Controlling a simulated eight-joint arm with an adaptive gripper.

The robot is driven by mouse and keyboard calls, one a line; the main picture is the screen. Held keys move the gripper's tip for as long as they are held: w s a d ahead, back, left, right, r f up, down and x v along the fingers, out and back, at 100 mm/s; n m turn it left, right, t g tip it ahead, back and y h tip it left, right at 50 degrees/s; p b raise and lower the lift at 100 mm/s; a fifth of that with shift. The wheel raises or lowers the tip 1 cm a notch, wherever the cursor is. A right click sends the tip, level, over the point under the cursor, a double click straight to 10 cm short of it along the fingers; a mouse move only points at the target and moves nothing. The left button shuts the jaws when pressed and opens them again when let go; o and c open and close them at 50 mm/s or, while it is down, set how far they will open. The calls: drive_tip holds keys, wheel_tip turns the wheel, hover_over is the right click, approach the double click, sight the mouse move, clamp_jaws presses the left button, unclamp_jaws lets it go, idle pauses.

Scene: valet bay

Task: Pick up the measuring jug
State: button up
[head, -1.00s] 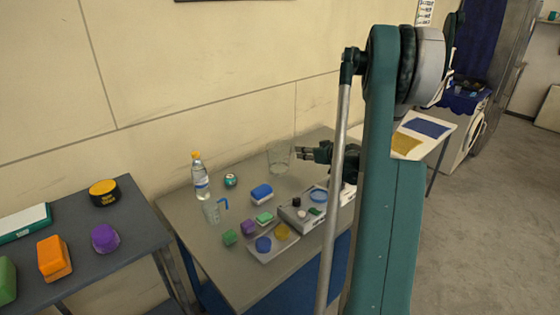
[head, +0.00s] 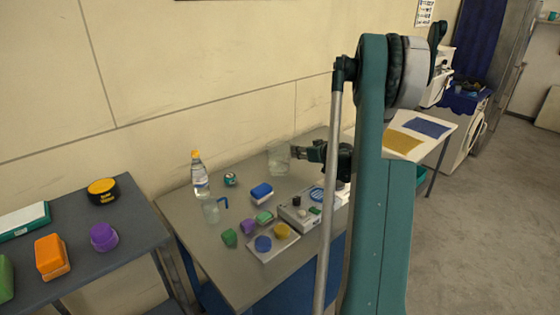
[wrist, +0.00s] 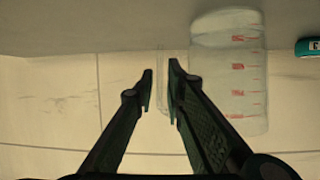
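The measuring jug (head: 278,160) is a clear, see-through vessel standing on the grey table, toward the back near the wall. In the wrist view the jug (wrist: 228,75) has red marks on its side and appears upside down. Its thin clear handle (wrist: 161,82) shows between my fingertips. My gripper (head: 294,151) reaches in from the right, close beside the jug. In the wrist view my gripper (wrist: 160,82) is open, with a narrow gap around the handle. Whether a finger touches the handle I cannot tell.
A blue block (head: 261,193), a tray (head: 265,255) and a grey box (head: 300,218) are in front. The wall (head: 230,80) is close behind.

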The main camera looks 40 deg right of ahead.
drive_tip(key=shift+b+x, duration=0.3)
drive_tip(key=shift+x, duration=1.4)
clamp_jaws()
drive_tip(key=shift+r, duration=0.3)
drive_tip(key=shift+r+p, duration=1.05)
drive_tip(key=shift+r, duration=3.6)
